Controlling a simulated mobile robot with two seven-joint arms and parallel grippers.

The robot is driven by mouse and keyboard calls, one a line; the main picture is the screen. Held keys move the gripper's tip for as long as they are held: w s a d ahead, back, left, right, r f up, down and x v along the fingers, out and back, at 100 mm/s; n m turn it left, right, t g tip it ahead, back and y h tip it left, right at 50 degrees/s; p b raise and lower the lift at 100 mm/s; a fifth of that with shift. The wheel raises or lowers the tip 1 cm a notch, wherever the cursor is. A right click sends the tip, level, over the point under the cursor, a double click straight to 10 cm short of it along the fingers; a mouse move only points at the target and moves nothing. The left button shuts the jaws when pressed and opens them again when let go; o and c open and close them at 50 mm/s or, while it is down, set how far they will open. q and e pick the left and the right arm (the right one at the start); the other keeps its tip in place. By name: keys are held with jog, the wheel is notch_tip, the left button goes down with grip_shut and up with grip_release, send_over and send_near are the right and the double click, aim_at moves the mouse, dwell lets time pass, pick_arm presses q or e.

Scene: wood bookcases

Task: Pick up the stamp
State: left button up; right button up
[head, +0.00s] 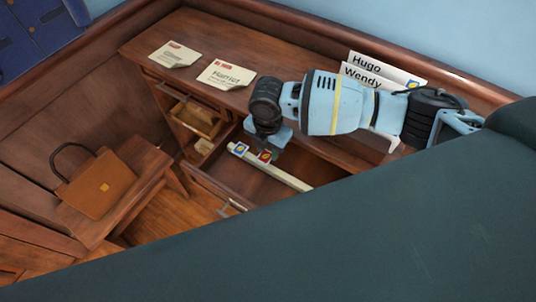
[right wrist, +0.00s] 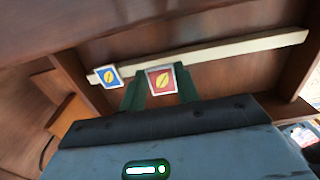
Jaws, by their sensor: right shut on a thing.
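Two stamps show at a pale wooden strip in an open desk drawer. The red stamp (head: 264,156) has a yellow leaf mark and a white border; it also shows in the right wrist view (right wrist: 161,81). The blue stamp (head: 239,148), also with a yellow mark, is beside it to the left, and also shows in the right wrist view (right wrist: 108,77). My right gripper (head: 257,148) reaches down into the drawer. Its dark green fingers (right wrist: 160,92) are shut on the red stamp. Whether the red stamp still touches the strip cannot be told. My left gripper is not in view.
The pale strip (right wrist: 220,54) crosses the open drawer (head: 225,178). Two notes, one reading Harriet (head: 226,74), lie on the desk top (head: 205,35). Cards reading Hugo and Wendy (head: 372,66) stand at the back. A brown bag (head: 100,187) sits on a bench at left.

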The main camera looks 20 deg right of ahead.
aim_at(268, 153)
notch_tip(268, 153, up, 6)
jog(key=shift+r, duration=0.15)
dwell(1.0)
